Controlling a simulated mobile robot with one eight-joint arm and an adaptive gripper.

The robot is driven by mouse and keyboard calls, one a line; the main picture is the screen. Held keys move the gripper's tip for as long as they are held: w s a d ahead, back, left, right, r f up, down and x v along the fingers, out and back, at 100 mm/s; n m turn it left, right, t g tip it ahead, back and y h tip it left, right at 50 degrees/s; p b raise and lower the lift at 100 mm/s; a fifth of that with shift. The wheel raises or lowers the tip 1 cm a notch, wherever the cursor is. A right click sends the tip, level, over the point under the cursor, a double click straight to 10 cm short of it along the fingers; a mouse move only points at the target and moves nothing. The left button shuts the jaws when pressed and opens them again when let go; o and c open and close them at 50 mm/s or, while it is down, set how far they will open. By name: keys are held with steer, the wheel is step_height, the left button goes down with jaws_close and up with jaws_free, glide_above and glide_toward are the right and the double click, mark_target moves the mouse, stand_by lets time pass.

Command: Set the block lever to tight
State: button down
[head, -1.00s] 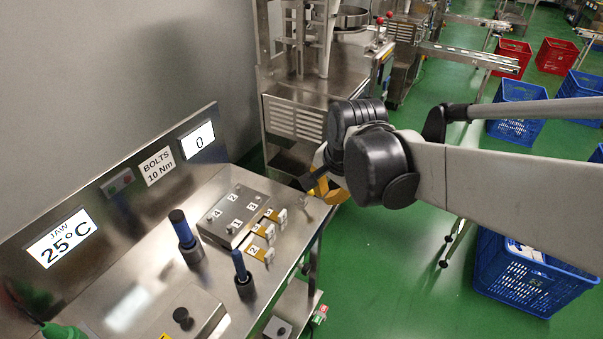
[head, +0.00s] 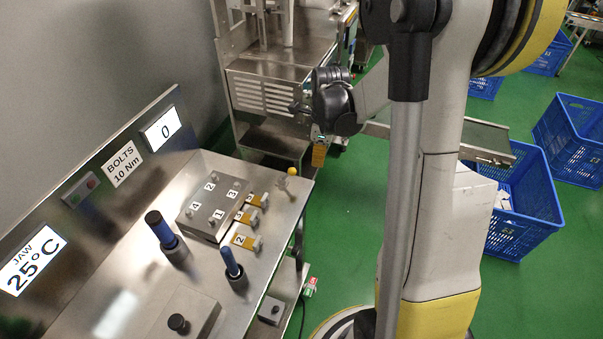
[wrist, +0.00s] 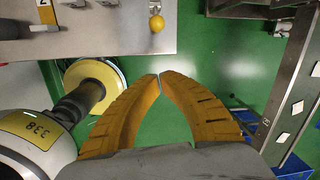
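The metal block (head: 213,211), with bolts numbered 1 to 4, sits on the steel bench. A small lever with a yellow ball knob (head: 292,171) stands beyond it near the bench's right edge; I take it for the block lever. Its yellow knob also shows at the top of the wrist view (wrist: 157,23). No tight mark is readable. My gripper (head: 318,158) hangs beyond the bench edge, past the knob and apart from it. In the wrist view its yellow fingers (wrist: 160,77) meet at the tips, with nothing between them, over green floor.
Yellow numbered tags (head: 245,241) lie beside the block. Two blue-handled tools (head: 160,228) stand in holders on the bench. A steel machine (head: 270,95) stands beyond. Blue crates (head: 525,205) are at right.

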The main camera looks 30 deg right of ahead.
mark_target(288, 175)
steer(key=w+f+b, duration=0.1)
steer(key=f, duration=0.2)
steer(key=w+a+f+b, duration=0.1)
steer(key=f+b, duration=0.1)
steer(key=f, duration=0.1)
steer(key=w+a+f+b, duration=0.1)
steer(key=f+b, duration=0.1)
steer(key=shift+a+f, duration=0.2)
steer(key=shift+f, duration=0.2)
steer(key=shift+w+a+r, duration=0.2)
steer(key=shift+w+r, duration=0.05)
steer(key=shift+w+a+r+g+h+p, duration=0.3)
steer(key=shift+w+r+g+h, duration=0.1)
steer(key=shift+r+g, duration=0.15)
